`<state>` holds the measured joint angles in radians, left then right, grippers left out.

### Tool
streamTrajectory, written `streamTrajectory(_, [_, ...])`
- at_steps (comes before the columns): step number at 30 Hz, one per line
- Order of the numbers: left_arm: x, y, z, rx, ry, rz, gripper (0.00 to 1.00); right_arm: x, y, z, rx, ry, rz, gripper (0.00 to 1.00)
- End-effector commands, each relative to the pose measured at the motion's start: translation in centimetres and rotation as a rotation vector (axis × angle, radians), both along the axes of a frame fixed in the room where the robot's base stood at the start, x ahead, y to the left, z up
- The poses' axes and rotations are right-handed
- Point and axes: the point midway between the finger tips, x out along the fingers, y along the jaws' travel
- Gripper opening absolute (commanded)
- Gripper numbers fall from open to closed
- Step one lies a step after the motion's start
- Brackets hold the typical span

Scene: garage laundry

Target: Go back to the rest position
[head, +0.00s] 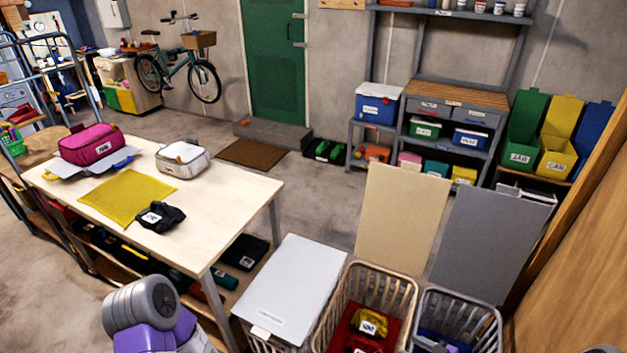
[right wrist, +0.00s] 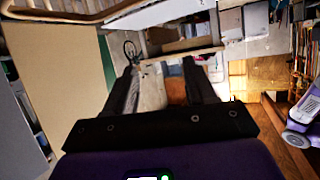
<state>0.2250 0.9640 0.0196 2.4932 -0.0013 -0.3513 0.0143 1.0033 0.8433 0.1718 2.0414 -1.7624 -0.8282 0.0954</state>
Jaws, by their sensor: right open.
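My right gripper (right wrist: 163,78) shows in the right wrist view, with its two dark fingers spread apart. Nothing is held between them; only the blurred background shows through the gap. The right gripper does not show clearly in the head view. In the head view a purple and grey part of my arm (head: 145,310) is at the lower left, in front of the table's near end. My left gripper is not in view.
A light wooden table (head: 235,195) holds a pink bag (head: 90,146), a white bag (head: 183,158), a yellow cloth (head: 128,197) and a black pouch (head: 160,216). Open laundry baskets (head: 400,285) and a white-lidded one (head: 293,287) stand close in front.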

Motion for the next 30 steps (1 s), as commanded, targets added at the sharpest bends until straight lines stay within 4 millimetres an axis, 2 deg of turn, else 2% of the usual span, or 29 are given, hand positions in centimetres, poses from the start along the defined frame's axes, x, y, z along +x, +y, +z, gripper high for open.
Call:
streamTrajectory(9, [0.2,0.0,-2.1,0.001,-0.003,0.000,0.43,1.7,4.3,-3.3,0.071,0.172,-0.128,0.55])
streamTrajectory(13, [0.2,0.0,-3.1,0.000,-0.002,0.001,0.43,1.7,6.8,-5.5,0.100,0.295,-0.195,0.55])
streamTrajectory(16, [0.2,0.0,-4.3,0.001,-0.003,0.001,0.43,0.8,9.4,-7.9,0.114,0.435,-0.260,0.55])
streamTrajectory(20, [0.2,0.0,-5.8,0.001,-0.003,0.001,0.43,-1.8,12.7,-11.2,0.109,0.650,-0.351,0.55])
streamTrajectory(24, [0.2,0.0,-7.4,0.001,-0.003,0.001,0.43,-6.0,15.5,-14.4,0.071,0.888,-0.451,0.55])
streamTrajectory(30, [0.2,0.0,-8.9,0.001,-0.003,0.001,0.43,-12.0,17.6,-16.8,-0.002,1.142,-0.571,0.55])
